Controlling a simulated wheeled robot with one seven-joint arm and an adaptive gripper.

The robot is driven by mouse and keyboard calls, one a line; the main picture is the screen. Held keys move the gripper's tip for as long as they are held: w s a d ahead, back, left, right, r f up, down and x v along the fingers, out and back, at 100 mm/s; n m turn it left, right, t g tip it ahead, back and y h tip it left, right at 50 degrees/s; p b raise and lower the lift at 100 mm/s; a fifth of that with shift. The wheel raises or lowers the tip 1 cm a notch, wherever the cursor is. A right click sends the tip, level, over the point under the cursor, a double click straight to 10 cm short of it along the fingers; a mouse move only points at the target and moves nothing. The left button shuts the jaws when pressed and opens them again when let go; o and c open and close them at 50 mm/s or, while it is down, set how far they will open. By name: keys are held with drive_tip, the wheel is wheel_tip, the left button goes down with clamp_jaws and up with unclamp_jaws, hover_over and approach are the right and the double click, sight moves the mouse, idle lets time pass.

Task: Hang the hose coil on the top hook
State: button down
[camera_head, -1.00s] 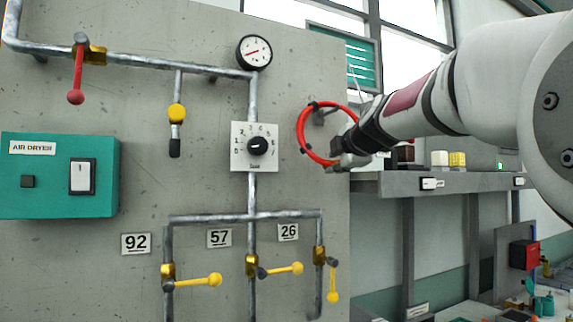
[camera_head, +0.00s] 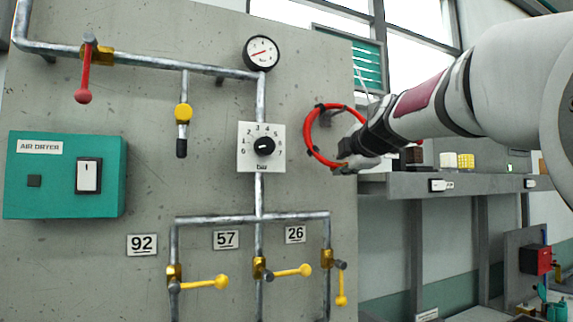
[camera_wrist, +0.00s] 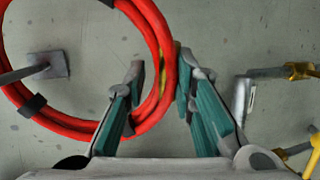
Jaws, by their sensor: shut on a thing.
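The red hose coil (camera_head: 309,140), a ring with dark bands, is held upright near the right edge of the grey panel. My gripper (camera_head: 350,160) is shut on its lower right side. In the wrist view, the coil (camera_wrist: 166,45) passes between the two green-padded fingers of my gripper (camera_wrist: 163,85). A grey hook (camera_head: 327,117) shows inside the ring in the head view. In the wrist view, the hook's square plate (camera_wrist: 52,65) and its rod appear within the ring's outline. Whether the coil touches or rests on the hook cannot be told.
The grey panel (camera_head: 210,195) carries pipes, a gauge (camera_head: 261,53), a dial (camera_head: 262,147) and yellow-handled valves (camera_head: 205,283) left of and below the coil. A grey shelf (camera_head: 405,185) with small items stands right, behind my arm.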

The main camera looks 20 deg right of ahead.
drive_tip(key=c, duration=1.2)
unclamp_jaws()
drive_tip(key=shift+c, duration=0.2)
drive_tip(key=shift+s, duration=0.1)
drive_tip(key=v, duration=1.2)
drive_tip(key=s+a+f+m+g+y, duration=0.1)
drive_tip(key=s+a+f+m+g, duration=0.2)
drive_tip(key=f, duration=0.9)
drive_tip(key=s+a+f+m+g+y, duration=0.1)
drive_tip(key=s+a+f+m+g, duration=0.2)
drive_tip(key=s+a+f+m, duration=0.4)
drive_tip(key=s+a+f+m+g+y, duration=0.1)
drive_tip(key=s+a+f+m+g, duration=0.2)
drive_tip(key=s+f, duration=0.8)
drive_tip(key=a+f+m, duration=0.2)
drive_tip(key=a+f, duration=0.2)
drive_tip(key=f, duration=0.3)
drive_tip(key=shift+s+a+g+y, duration=0.2)
drive_tip(key=shift+a+g+y, duration=0.1)
drive_tip(key=shift+a+g, duration=0.1)
drive_tip(key=shift+f, duration=0.15)
